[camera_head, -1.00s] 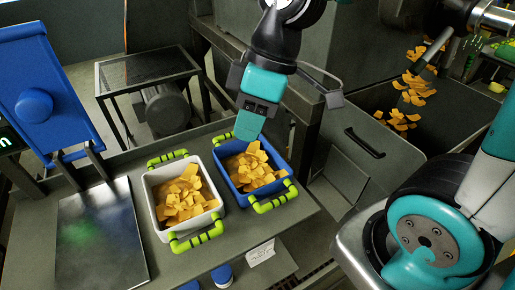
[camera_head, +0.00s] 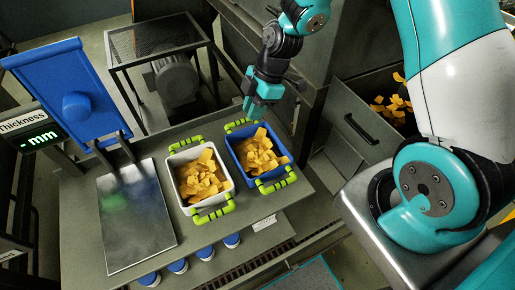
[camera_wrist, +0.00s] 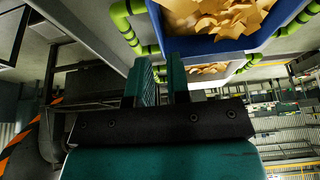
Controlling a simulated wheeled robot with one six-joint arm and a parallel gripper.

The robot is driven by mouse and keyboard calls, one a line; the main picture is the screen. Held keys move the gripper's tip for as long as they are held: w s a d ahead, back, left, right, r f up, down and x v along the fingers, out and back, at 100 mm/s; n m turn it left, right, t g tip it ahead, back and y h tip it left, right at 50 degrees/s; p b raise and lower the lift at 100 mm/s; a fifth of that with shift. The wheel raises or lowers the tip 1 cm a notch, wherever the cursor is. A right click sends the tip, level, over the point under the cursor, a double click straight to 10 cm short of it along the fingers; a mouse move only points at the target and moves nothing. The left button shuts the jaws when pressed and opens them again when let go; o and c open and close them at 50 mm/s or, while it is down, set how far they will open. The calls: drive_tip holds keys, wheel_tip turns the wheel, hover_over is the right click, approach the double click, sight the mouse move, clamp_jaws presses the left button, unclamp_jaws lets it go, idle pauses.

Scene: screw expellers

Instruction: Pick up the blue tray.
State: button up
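The blue tray (camera_head: 276,169) stands on the grey table, filled with orange-yellow chips. It has yellow-green handles with black bands at its near (camera_head: 277,182) and far (camera_head: 241,124) ends. My gripper (camera_head: 262,106) is above the far end of the tray, close to the far handle, fingers pointing down. Contact with the handle cannot be told.
A white tray (camera_head: 207,208) of chips with green handles stands close to the left of the blue tray. Further left are a metal plate (camera_head: 135,220) and a blue panel (camera_head: 70,90). A dark bin with a black handle (camera_head: 361,129) stands right.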

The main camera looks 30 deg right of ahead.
sight(246, 128)
drive_tip(key=shift+p+x, duration=1.6)
drive_tip(key=shift+x, duration=1.75)
drive_tip(key=shift+w, duration=0.1)
clamp_jaws()
